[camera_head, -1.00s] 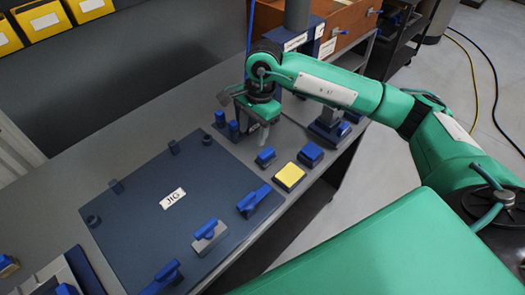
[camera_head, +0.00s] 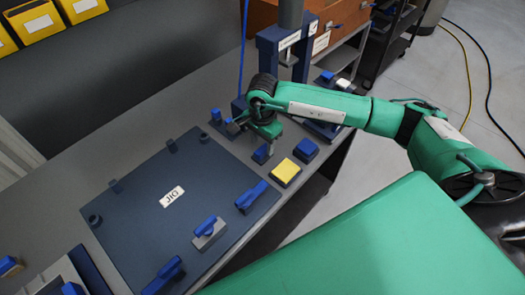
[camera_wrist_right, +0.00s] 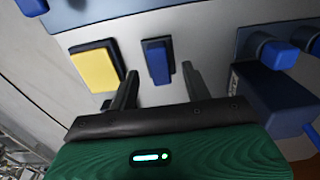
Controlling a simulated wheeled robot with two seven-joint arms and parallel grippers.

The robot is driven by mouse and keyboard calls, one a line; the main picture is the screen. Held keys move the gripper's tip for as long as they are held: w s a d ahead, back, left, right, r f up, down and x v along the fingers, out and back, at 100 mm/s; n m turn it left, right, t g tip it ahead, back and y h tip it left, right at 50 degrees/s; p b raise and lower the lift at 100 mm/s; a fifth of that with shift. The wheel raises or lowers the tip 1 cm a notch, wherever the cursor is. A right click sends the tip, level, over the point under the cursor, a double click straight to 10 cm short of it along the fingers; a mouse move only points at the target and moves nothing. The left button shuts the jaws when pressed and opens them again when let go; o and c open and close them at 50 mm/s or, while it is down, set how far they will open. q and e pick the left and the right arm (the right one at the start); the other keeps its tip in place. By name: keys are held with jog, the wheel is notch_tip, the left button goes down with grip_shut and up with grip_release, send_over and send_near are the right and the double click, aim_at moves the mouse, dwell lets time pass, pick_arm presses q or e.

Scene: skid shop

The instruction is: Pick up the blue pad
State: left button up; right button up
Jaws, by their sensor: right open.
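My right gripper (camera_head: 264,140) points down just above and behind the small blue block. In the right wrist view, that block (camera_wrist_right: 157,60) shows beyond the gap between the two open fingers (camera_wrist_right: 160,75), with nothing held. The yellow pad (camera_wrist_right: 97,67) is left of the fingers. The square pad (camera_wrist_right: 106,104) is mostly hidden there. My left gripper is not in view.
A dark blue jig board (camera_head: 145,215) with blue-handled clamps (camera_head: 250,196) lies left of the pads. Blue posts (camera_head: 217,115) stand behind it. A blue press frame (camera_head: 270,55) and a wooden drawer box (camera_head: 340,14) are at the back.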

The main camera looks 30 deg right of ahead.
aim_at(262, 149)
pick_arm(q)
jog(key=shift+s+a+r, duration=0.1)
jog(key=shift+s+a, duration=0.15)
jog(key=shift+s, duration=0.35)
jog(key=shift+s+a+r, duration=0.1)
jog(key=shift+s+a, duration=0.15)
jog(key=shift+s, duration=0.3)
pick_arm(e)
jog(key=shift+f, duration=1.45)
jog(key=c, duration=1.1)
jog(key=shift+o, duration=0.2)
